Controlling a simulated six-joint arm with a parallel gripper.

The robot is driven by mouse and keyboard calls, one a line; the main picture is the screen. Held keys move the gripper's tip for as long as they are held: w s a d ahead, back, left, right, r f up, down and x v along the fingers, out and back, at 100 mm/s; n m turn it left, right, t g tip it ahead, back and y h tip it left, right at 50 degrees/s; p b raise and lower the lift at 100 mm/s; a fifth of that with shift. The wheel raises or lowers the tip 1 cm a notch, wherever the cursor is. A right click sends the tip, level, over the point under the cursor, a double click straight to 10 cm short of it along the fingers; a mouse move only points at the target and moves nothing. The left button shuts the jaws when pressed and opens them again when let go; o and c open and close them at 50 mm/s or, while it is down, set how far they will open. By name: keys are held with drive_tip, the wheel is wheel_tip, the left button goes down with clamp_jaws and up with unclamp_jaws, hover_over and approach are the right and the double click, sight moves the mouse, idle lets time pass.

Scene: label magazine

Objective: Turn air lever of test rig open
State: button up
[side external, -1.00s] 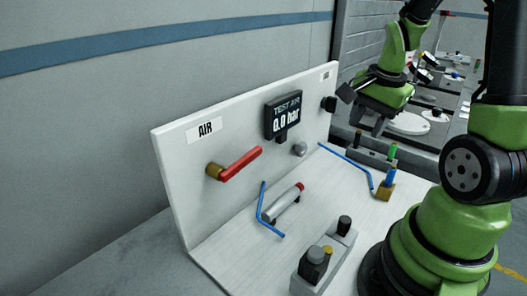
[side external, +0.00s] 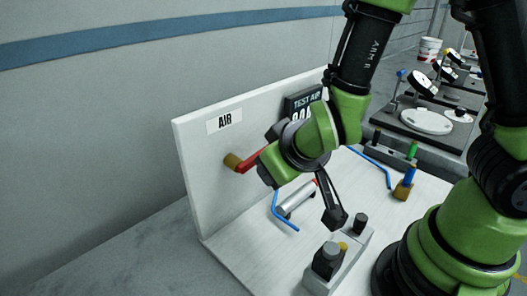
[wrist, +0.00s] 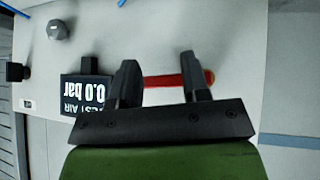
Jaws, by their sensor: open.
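The red air lever (side external: 249,164) sits on a brass fitting (side external: 232,161) on the upright white panel, beside the AIR label (side external: 225,121). Its handle points right and slightly up; my gripper hides its far end in the side view. In the wrist view the red handle (wrist: 164,82) runs crosswise behind my gripper (wrist: 159,65). The two dark fingers are apart, with part of the handle visible between them and the lever's pivot end just past the right finger. I see no grip on it, and cannot tell whether a finger touches it.
The test air display (wrist: 84,96) reads 0.0 bar, upside down in the wrist view, and my arm partly covers it in the side view. A silver cylinder (side external: 295,201), blue tubes and a valve block (side external: 327,262) are below.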

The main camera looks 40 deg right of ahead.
drive_tip(key=shift+w+d+n+t+h, duration=0.15)
drive_tip(key=shift+w+n+t+h, duration=0.6)
drive_tip(key=shift+n+t, duration=1.35)
drive_tip(key=shift+w+d+n+t+h, duration=0.15)
drive_tip(key=shift+w+n+t+h, duration=0.8)
drive_tip(key=shift+n, duration=2.1)
drive_tip(key=shift+w+d+n+t+h, duration=0.15)
drive_tip(key=shift+w+n+t+h, duration=0.35)
drive_tip(key=shift+n+t, duration=1.7)
drive_tip(key=shift+n+g, duration=0.35)
clamp_jaws()
